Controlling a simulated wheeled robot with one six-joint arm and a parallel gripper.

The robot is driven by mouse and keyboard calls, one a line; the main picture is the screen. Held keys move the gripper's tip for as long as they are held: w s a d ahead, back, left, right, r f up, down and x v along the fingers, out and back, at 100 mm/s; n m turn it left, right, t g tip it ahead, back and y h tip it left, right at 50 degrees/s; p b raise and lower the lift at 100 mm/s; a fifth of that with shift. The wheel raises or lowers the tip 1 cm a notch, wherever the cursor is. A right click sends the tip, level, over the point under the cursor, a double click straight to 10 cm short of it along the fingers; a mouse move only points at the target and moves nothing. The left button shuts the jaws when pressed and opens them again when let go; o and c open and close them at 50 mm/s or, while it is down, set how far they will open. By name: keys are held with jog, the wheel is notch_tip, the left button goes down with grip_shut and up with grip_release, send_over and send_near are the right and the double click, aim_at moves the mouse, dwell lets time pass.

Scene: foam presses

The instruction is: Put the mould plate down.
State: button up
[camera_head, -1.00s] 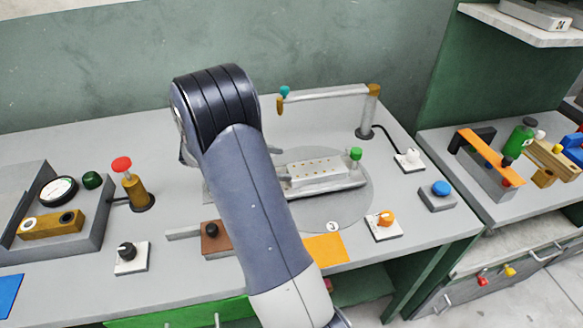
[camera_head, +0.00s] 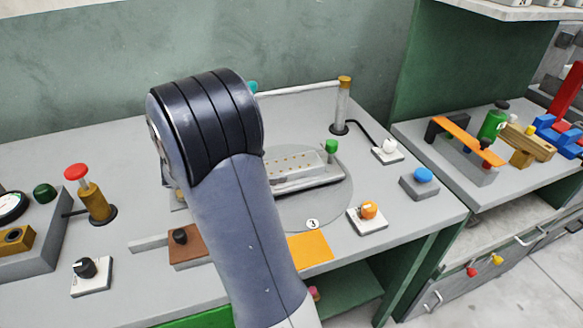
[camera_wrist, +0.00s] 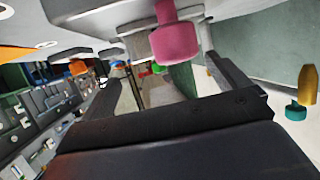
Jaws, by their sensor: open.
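A pale plate with rows of gold dots (camera_head: 293,162), apparently the mould plate, lies flat on a grey base over the round grey disc (camera_head: 325,208) marked 3. A green knob (camera_head: 331,146) stands at its right end; its left end is hidden behind my arm. My gripper is hidden in the head view. In the wrist view its dark fingers (camera_wrist: 160,48) are spread apart. A pink knob (camera_wrist: 175,40) shows close up, near the fingers; what it belongs to is unclear. I see no plate clamped in the jaws.
The bar on a brass-topped post (camera_head: 341,105) runs behind the plate. An orange dial (camera_head: 368,211), blue button (camera_head: 423,175) and white knob (camera_head: 388,148) stand to the right. The red-topped brass post (camera_head: 92,195) and brown block (camera_head: 186,245) are left. An orange square (camera_head: 311,252) is clear.

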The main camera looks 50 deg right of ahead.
aim_at(291, 163)
jog(key=p+x, duration=0.1)
jog(key=x, duration=0.4)
jog(key=shift+d+f, duration=0.1)
jog(key=shift+d, duration=0.25)
jog(key=c, duration=1.7)
jog(key=shift+o, duration=0.2)
jog(key=shift+r, duration=0.5)
jog(key=shift+s+a+r+b, duration=0.1)
jog(key=shift+s+r+b, duration=0.1)
jog(key=shift+r, duration=0.4)
jog(key=shift+s+a+r+b, duration=0.1)
jog(key=shift+s+r+b, duration=0.1)
jog(key=shift+r, duration=0.45)
jog(key=shift+c, duration=1)
jog(key=s+a+b, duration=0.1)
jog(key=s+a, duration=0.3)
jog(key=s, duration=0.3)
jog(key=s+a+b, duration=0.1)
jog(key=s+a, duration=0.3)
jog(key=s, duration=0.4)
jog(key=shift+b, duration=0.35)
